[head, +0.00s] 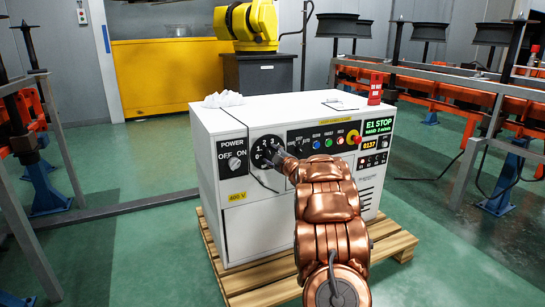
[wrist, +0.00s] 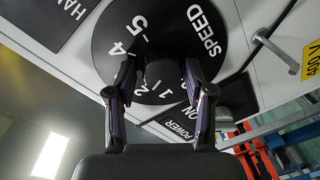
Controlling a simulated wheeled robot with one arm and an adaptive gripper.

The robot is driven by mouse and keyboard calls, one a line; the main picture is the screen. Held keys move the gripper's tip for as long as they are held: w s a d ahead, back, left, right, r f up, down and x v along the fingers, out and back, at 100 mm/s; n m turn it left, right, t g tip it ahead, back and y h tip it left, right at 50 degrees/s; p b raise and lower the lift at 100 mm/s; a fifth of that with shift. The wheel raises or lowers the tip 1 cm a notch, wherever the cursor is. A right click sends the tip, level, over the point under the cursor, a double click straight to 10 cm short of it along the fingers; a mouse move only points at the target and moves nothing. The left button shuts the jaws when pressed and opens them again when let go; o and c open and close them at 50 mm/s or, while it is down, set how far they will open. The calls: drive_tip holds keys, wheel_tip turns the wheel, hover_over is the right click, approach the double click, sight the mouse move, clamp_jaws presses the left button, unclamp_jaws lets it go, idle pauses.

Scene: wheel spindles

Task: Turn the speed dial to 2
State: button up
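The speed dial is a round black disc with white numbers and the word SPEED, on the white cabinet's front in the head view (head: 264,143). It fills the upper middle of the wrist view (wrist: 195,25), where 5, 4, 2 and 1 can be read. My gripper (head: 281,156) is at the dial's lower right in the head view. In the wrist view my gripper (wrist: 159,72) has its two fingers apart, reaching over the disc on either side of its dark middle. The knob blends into the black, so its pointer and any finger contact cannot be made out.
The POWER switch (head: 234,163) is left of the dial. A panel of coloured buttons (head: 325,140) and a green-lettered display (head: 379,126) are to its right. A bent metal handle (wrist: 262,38) sticks out near the dial. The cabinet stands on a wooden pallet (head: 262,290).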

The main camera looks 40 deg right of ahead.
drive_tip(key=shift+o, duration=0.8)
drive_tip(key=shift+s+a+f, duration=0.1)
drive_tip(key=shift+s, duration=0.4)
drive_tip(key=v, duration=1.1)
